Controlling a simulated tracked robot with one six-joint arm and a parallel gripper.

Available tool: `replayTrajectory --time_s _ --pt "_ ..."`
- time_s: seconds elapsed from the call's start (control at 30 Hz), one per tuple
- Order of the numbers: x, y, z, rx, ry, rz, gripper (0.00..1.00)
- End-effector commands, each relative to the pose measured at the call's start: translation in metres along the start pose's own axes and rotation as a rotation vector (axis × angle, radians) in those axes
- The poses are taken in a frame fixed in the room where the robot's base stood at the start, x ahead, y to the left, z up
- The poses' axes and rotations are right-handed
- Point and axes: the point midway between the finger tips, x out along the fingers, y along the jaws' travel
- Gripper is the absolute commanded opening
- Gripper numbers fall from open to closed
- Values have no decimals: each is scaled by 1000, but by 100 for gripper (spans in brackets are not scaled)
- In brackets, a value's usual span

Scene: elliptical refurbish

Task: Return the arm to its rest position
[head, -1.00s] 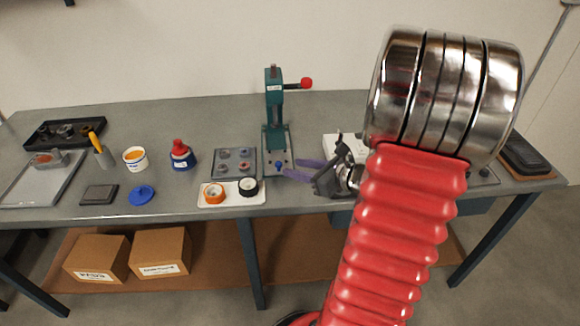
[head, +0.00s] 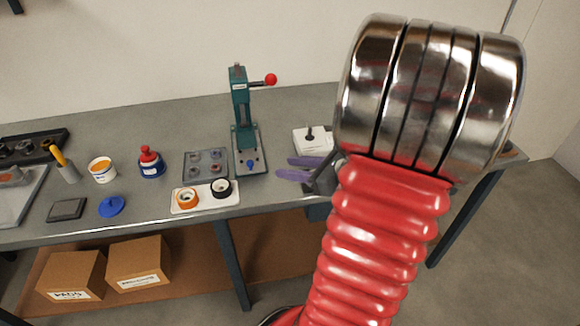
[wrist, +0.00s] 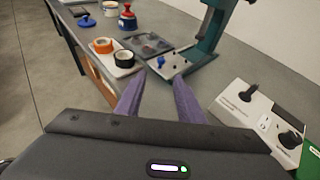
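My gripper (head: 283,167) is over the front part of the bench, right of the teal press, pointing left in the head view. Its two purple fingers stand apart, with nothing between them; in the wrist view the gap (wrist: 160,84) shows bare bench beyond. My red ribbed arm and its shiny metal joint fill the right of the head view and hide part of the wrist and the bench's right end. The arm is still bent out over the bench side.
The teal press (head: 240,115) with a red knob stands left of my gripper. A white box (head: 314,140) with a dark knob is close behind it. A white tray (head: 178,208) holds two tape rolls. The bench (head: 290,112) has clear room at the back.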

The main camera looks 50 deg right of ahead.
Motion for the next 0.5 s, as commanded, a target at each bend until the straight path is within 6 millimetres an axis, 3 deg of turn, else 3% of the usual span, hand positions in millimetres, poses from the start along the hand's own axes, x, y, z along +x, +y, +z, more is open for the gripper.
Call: replayTrajectory --time_s 0.37,0.5 --pt "1 1 1 -8 3 4 35" --pt "8 18 7 -73 25 51 35"
